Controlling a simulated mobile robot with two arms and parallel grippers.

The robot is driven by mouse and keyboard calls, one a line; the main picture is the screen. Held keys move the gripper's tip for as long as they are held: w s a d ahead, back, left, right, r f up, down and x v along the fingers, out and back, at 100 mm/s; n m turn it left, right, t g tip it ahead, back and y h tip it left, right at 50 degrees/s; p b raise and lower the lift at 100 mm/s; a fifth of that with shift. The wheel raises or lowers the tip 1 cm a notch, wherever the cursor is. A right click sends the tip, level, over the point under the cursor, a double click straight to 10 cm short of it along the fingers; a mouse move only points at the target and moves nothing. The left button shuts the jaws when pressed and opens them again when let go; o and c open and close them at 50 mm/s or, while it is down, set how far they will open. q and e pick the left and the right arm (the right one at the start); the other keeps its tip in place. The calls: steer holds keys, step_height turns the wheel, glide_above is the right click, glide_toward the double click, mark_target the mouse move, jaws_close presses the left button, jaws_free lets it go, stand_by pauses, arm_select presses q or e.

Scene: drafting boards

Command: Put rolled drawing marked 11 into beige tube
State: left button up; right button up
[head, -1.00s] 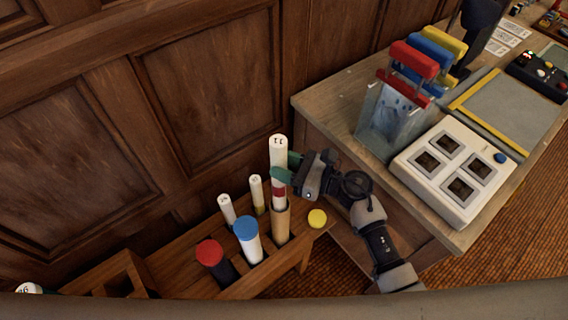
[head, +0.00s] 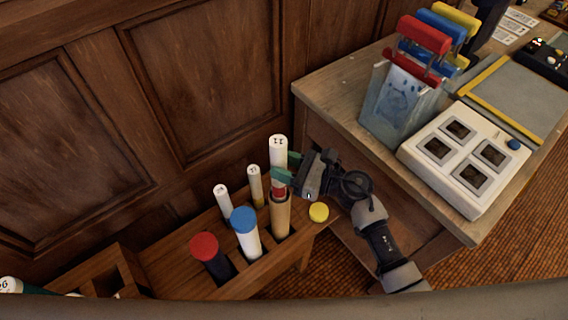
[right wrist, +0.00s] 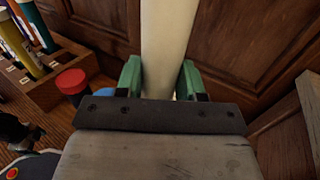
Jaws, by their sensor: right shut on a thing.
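The white rolled drawing marked 11 (head: 278,155) stands upright in the head view, with a red band near its lower part. Its lower end is at the mouth of the beige tube (head: 280,218) and appears to be inside it. My right gripper (head: 284,178) is shut around the roll, just above the tube. In the right wrist view the pale roll (right wrist: 168,45) passes between the green fingertips (right wrist: 160,78). How deep the roll's end sits in the tube is hidden. My left gripper is not in view.
The wooden rack (head: 172,270) also holds a blue-capped white tube (head: 247,237), a red-capped dark tube (head: 210,257) and two thin white rolls. A yellow cap (head: 319,211) is right of the beige tube. A desk (head: 335,105) with a white switch box (head: 464,160) stands close right.

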steer(key=o, duration=1)
steer(key=b+v, duration=0.2)
steer(key=v, duration=0.8)
steer(key=shift+d, duration=0.4)
steer(key=shift+s+r, duration=0.1)
